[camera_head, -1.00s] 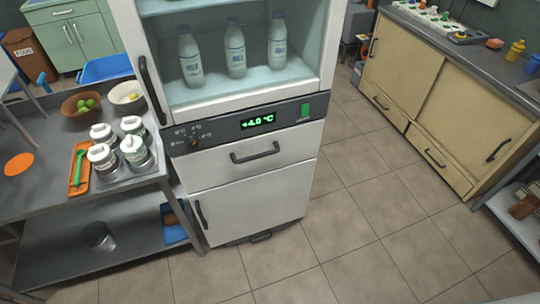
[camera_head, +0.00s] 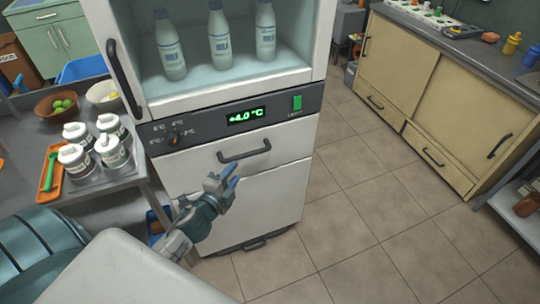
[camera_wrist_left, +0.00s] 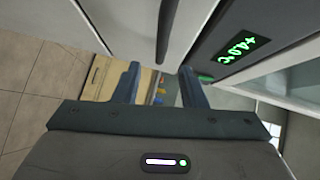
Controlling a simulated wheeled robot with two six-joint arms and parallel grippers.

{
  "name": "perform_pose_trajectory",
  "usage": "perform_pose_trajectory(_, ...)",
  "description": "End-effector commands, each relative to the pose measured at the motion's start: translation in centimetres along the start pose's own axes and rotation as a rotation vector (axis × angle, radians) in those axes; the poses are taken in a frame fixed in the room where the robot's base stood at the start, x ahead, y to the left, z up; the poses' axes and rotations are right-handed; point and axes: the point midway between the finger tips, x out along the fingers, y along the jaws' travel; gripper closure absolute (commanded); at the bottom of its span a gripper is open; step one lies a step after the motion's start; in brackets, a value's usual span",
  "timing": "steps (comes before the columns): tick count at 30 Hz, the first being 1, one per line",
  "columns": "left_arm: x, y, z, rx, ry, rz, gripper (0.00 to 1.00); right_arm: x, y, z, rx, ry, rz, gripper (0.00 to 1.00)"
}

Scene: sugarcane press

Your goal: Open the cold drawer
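The cold drawer (camera_head: 205,160) is a white front with a dark bar handle (camera_head: 244,151), under the control panel in the head view. It looks shut. My left gripper (camera_head: 229,174) is just below and slightly left of the handle, apart from it. In the left wrist view, my left gripper (camera_wrist_left: 160,80) is open with nothing between its fingers. There the dark handle (camera_wrist_left: 168,32) shows above the gap between the fingertips. My right gripper is not in view.
The control panel (camera_head: 206,125) reads +4.0 °C, with the bottle compartment above. A lower white door (camera_head: 270,205) is below the drawer. A steel table (camera_head: 120,183) with jars stands at left. Open tiled floor (camera_head: 350,230) lies right, before beige cabinets (camera_head: 400,75).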

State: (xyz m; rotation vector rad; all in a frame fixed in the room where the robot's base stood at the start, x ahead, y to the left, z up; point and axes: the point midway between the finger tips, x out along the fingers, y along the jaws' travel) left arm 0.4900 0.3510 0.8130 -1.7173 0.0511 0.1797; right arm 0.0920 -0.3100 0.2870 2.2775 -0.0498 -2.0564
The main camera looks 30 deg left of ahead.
Motion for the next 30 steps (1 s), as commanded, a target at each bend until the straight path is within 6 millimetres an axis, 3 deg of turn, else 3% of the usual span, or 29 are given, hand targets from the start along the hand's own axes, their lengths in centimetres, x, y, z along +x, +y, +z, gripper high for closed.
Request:
perform_pose_trajectory(5,1.5,-0.6,-0.1,0.004,0.002,-0.006,0.62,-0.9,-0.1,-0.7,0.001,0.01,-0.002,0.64)
perform_pose_trajectory(9,3.9,-0.7,-0.2,0.0,0.001,-0.006,0.62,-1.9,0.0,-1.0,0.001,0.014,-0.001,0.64)
perform_pose_trajectory(18,9.0,-0.6,-0.2,0.001,0.003,-0.004,0.62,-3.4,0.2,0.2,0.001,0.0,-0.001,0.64)
perform_pose_trajectory(24,10.5,-0.4,-0.2,0.001,0.004,-0.004,0.62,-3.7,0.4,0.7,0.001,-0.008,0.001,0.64)
perform_pose_trajectory(30,10.7,-0.2,-0.1,0.002,0.004,-0.003,0.62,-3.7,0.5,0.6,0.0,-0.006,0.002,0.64)
